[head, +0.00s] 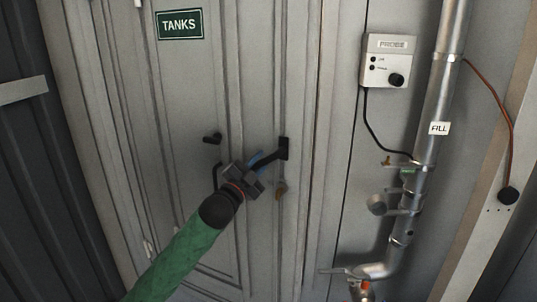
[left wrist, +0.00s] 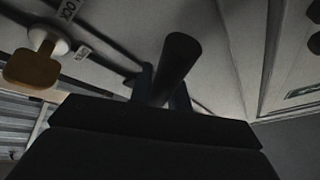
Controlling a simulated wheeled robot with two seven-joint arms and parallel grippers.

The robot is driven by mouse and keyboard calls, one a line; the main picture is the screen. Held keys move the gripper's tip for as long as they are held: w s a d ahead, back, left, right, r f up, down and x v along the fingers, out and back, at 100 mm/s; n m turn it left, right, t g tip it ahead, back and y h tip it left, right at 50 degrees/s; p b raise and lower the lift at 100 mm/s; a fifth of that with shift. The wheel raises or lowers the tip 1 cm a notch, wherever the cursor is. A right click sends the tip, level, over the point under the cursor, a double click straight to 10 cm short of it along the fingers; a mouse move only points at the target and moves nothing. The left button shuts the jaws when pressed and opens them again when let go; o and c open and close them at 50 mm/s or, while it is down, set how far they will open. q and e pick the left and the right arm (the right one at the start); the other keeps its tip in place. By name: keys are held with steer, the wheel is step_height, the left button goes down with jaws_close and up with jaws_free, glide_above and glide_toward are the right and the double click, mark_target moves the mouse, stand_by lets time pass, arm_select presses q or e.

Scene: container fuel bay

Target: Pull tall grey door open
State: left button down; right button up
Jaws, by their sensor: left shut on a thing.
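The tall grey door (head: 240,95) fills the middle of the head view and carries a green TANKS sign (head: 180,24). It looks closed in its frame. A black lever handle (head: 282,150) sits near its right edge. My left gripper (head: 264,165) is at this handle, shut on it, with my green-sleeved arm coming from below. In the left wrist view the dark round handle bar (left wrist: 178,60) stands between the two fingers (left wrist: 163,90). My right gripper is not in view.
Right of the door are a white PROBE box (head: 388,60) with a black cable and a metal FILL pipe (head: 433,100) with valves and a low elbow. A dark corrugated wall (head: 45,170) stands at the left.

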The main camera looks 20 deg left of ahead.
arm_select(q)
steer(key=shift+m+g+h, duration=0.3)
steer(key=shift+m+h, duration=0.1)
steer(key=shift+h, duration=0.4)
steer(key=shift+s+a, duration=0.25)
steer(key=shift+s, duration=0.8)
steer(key=shift+s+a, duration=0.2)
steer(key=shift+s, duration=0.85)
steer(key=c, duration=1.3)
jaws_free()
steer(key=shift+s+f, duration=0.15)
steer(key=shift+s+a+f+b, duration=0.1)
steer(key=shift+s+f+b, duration=0.05)
steer(key=shift+s+b, duration=0.15)
steer(key=b, duration=0.3)
glide_toward(257, 164)
steer(key=shift+a, duration=0.1)
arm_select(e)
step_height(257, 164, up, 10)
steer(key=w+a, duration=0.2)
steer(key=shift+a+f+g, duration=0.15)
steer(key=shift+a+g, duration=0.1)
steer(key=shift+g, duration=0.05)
